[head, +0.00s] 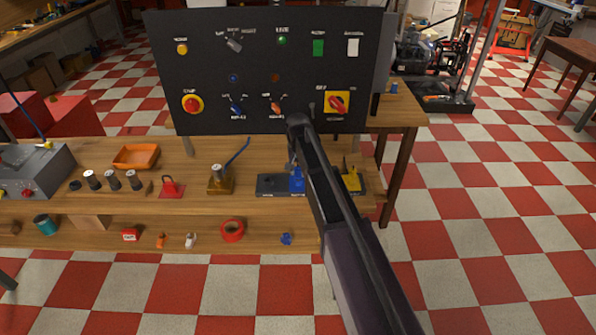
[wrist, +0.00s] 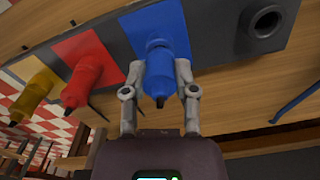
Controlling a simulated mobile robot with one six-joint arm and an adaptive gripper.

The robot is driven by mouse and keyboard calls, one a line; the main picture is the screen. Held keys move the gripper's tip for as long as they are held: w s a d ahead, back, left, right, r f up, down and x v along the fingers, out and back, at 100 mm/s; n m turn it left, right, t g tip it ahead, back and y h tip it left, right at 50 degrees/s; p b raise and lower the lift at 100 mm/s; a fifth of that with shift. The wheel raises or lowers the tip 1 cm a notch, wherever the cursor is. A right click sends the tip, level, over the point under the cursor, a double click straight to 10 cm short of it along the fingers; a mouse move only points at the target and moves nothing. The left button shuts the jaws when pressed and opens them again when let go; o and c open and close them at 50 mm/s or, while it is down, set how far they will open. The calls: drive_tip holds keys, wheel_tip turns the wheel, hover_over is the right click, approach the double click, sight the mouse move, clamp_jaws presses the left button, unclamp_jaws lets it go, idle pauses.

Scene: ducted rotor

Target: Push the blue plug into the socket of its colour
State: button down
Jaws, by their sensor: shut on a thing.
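The blue plug (wrist: 158,78) is between the fingers of my gripper (wrist: 160,70), which is shut on it, in the wrist view. Its front end meets the round collar of the blue socket (wrist: 152,20) and is in line with it. I cannot tell how deep it sits. In the head view, the blue socket plate (head: 297,186) shows beside my gripper (head: 293,165), whose fingers are mostly hidden by my arm.
A red plug (wrist: 85,80) and a yellow plug (wrist: 35,92) stand in same-coloured sockets left of the blue one. An empty grey socket (wrist: 265,22) is on the right. A black control panel (head: 230,60) rises behind the strip on the wooden bench (head: 120,205).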

sight(298, 169)
drive_tip(key=shift+f+b, duration=0.4)
drive_tip(key=shift+f, duration=0.1)
drive_tip(key=shift+c, duration=1.6)
unclamp_jaws()
drive_tip(key=shift+r, duration=0.1)
wheel_tip(298, 169, up, 8)
drive_tip(key=p, duration=0.8)
drive_tip(key=shift+s, duration=0.1)
drive_tip(key=s+a, duration=0.2)
drive_tip(key=s, duration=0.5)
drive_tip(key=s+a, duration=0.3)
drive_tip(key=s, duration=0.4)
drive_tip(key=shift+s+a+f, duration=0.25)
drive_tip(key=shift+s+f, duration=0.1)
